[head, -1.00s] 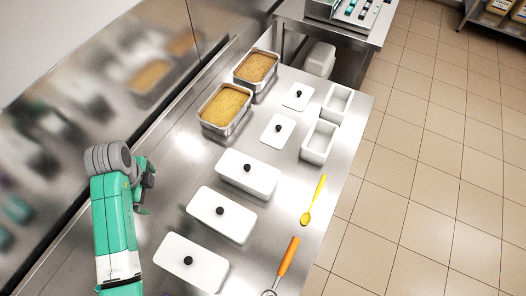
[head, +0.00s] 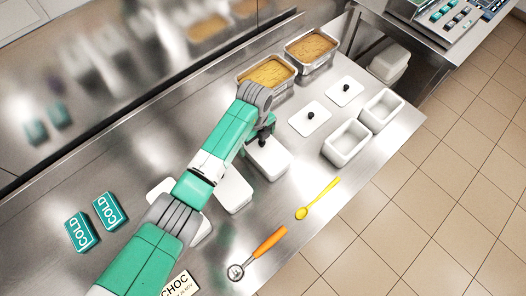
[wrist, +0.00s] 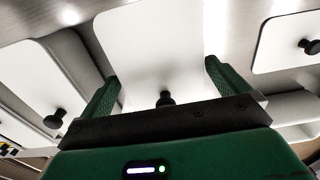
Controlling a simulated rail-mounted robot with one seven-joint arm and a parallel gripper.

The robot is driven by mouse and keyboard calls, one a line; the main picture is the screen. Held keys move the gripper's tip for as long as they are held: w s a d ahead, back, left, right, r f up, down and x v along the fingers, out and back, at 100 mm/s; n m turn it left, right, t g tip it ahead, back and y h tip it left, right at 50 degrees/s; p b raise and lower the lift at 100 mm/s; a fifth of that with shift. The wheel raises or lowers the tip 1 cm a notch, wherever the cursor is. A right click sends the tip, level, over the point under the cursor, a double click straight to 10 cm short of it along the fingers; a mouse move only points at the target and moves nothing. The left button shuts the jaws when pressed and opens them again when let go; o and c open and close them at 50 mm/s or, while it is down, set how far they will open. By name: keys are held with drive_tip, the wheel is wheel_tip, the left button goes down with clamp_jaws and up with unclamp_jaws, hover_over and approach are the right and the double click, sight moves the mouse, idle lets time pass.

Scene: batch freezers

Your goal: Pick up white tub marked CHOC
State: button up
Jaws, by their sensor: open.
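My gripper (head: 262,138) is open above a lidded white tub (head: 274,162) with a black knob. In the wrist view, its green fingers stand apart on either side of this tub's white lid (wrist: 150,45), with the black knob (wrist: 166,97) between them. I cannot tell whether the fingers touch the tub. Two more lidded white tubs, the middle one (head: 234,194) and a nearer one (head: 160,187), are partly hidden behind my arm. A label reading CHOC (head: 178,284) shows at the bottom edge of the head view. I see no marking on the tub under my gripper.
Two metal pans of yellow-brown food (head: 268,76) (head: 311,47) stand behind. Two loose lids (head: 309,120) (head: 346,92) and two open white tubs (head: 347,143) (head: 382,109) are to the right. A yellow spoon (head: 318,198), an orange-handled tool (head: 265,243) and COLD packs (head: 80,232) lie on the counter.

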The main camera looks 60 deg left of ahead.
wheel_tip(320, 180, down, 3)
drive_tip(key=shift+r, duration=0.1)
drive_tip(key=c, duration=1.3)
drive_tip(key=shift+o, duration=0.2)
wheel_tip(320, 180, up, 10)
drive_tip(key=shift+f+p, duration=0.1)
drive_tip(key=shift+p, duration=0.55)
